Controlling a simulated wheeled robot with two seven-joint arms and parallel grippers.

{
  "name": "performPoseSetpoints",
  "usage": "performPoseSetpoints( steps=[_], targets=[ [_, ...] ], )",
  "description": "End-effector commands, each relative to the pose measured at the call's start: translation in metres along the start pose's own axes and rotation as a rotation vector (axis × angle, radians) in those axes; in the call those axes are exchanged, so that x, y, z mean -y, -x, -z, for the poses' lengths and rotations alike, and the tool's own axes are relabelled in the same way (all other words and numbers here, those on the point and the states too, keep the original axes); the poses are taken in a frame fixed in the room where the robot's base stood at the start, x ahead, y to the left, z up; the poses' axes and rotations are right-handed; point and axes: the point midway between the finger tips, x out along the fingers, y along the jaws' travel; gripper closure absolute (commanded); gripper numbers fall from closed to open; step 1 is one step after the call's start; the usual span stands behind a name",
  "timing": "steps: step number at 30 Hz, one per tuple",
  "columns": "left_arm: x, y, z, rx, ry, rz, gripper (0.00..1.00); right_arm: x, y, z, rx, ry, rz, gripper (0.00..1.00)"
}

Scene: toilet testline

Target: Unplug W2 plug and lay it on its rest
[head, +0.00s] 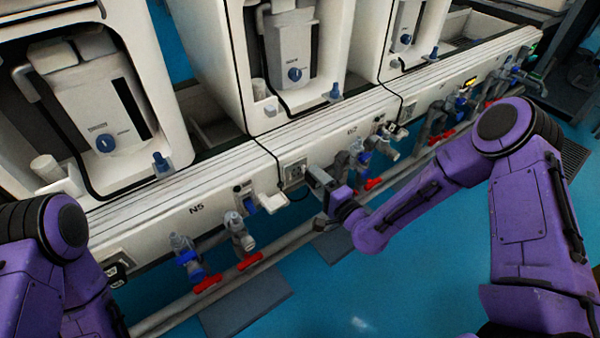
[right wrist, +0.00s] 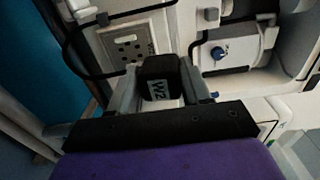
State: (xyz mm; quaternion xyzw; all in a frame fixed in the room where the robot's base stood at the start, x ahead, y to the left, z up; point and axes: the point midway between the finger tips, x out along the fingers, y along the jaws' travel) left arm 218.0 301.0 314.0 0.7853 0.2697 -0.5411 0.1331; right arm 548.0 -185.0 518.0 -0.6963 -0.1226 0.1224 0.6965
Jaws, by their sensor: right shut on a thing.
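The W2 plug (right wrist: 160,80) is a black block with a pale "W2" label in the right wrist view. My right gripper (right wrist: 162,92) is shut on it, one grey finger on each side. In the head view my right gripper (head: 316,180) is at the front panel under the middle unit, just right of a wall socket (head: 293,169); the plug cannot be made out there. In the wrist view a socket plate with holes (right wrist: 128,45) shows behind and left of the plug. Whether the plug touches it, I cannot tell. My left gripper is out of view; only my left arm shows.
A small white ledge (head: 272,203) juts out left of my right gripper. Grey valves with red handles (head: 208,283) and a pipe (head: 255,265) run below the panel. More valves (head: 372,160) stand close right of the gripper. A black cord (right wrist: 72,50) loops beside the socket plate.

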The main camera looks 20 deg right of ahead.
Motion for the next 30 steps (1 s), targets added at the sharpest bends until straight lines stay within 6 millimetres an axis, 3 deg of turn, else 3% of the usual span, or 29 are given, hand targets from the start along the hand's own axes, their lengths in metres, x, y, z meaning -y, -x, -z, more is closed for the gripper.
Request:
performPoseSetpoints(
  steps=[10,30],
  targets=[
    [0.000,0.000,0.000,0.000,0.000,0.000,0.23,0.001,-0.002,0.000,0.001,0.001,0.000,1.00],
    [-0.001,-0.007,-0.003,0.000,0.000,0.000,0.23,0.000,-0.042,0.000,0.001,0.001,0.001,1.00]
  ],
)
